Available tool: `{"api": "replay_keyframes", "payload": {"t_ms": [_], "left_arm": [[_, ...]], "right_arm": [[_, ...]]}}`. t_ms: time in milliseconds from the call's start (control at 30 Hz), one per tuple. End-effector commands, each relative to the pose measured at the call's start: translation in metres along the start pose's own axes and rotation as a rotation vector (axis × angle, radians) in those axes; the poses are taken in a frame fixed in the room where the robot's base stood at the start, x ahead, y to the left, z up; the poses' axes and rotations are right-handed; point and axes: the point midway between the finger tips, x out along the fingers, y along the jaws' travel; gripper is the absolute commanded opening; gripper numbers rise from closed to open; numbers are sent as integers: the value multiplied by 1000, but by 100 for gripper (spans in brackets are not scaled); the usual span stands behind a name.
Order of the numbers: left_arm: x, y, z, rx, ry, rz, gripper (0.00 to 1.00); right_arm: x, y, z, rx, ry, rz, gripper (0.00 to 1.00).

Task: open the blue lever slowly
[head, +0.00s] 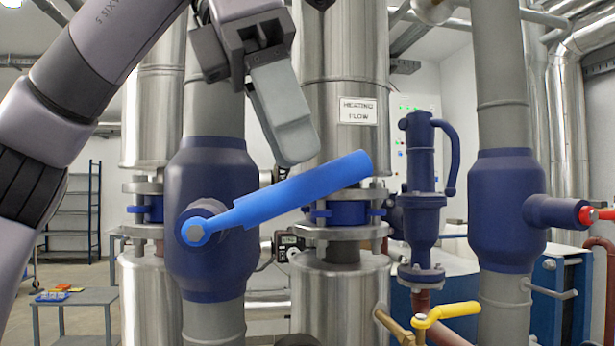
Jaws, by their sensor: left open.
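The bright blue lever (305,190) is mounted on a dark blue valve body on a grey pipe. Its hub (195,232) is at the left, and its long handle slants up to the right. My left gripper (270,112) comes in from the upper left and is open and empty. Its large grey finger hangs down just above the middle of the lever in the picture. A small gap shows between fingertip and lever; depth is hard to judge. The lever's full handle is uncovered. My right gripper is not in view.
A steel column with a "HEATING FLOW" sign (358,111) stands behind the lever. To the right are a dark blue safety valve (420,190), another valve with a red handle (588,215), and a yellow lever (450,312). A small table (85,297) stands at lower left.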

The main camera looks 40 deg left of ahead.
Motion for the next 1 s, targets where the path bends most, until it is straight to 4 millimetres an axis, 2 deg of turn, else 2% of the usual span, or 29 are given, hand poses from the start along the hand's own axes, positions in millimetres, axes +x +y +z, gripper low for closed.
{"api": "replay_keyframes", "payload": {"t_ms": [433,933,1000], "left_arm": [[37,0,0,0,3,-1,44],[43,0,0,-1,-1,1,44],[43,0,0,-1,-1,1,21]], "right_arm": [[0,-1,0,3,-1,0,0],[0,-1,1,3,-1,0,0],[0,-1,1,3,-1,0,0]]}}
